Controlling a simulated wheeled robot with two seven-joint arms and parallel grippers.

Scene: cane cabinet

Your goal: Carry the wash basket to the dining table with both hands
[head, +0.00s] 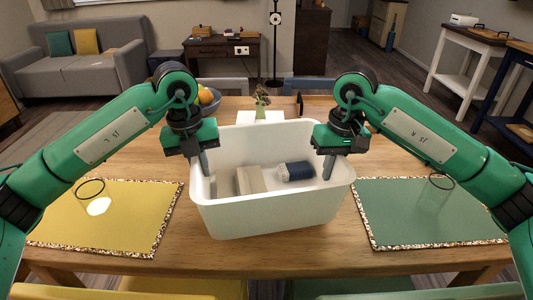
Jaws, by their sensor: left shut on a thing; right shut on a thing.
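The white wash basket (265,213) is upright at the middle of the wooden dining table (170,253), over its near part. I cannot tell whether its base touches the tabletop. Inside it lie a dark blue rolled item (296,171) and beige items (249,180). My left gripper (202,163) is shut on the basket's left rim. My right gripper (328,165) is shut on its right rim. The fingers partly hide the rim at both sides.
A yellow placemat (110,225) lies left of the basket and a green placemat (425,215) right. Behind it are a bowl of oranges (208,96) and a small plant (262,97). Chairs stand at the near and far table edges.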

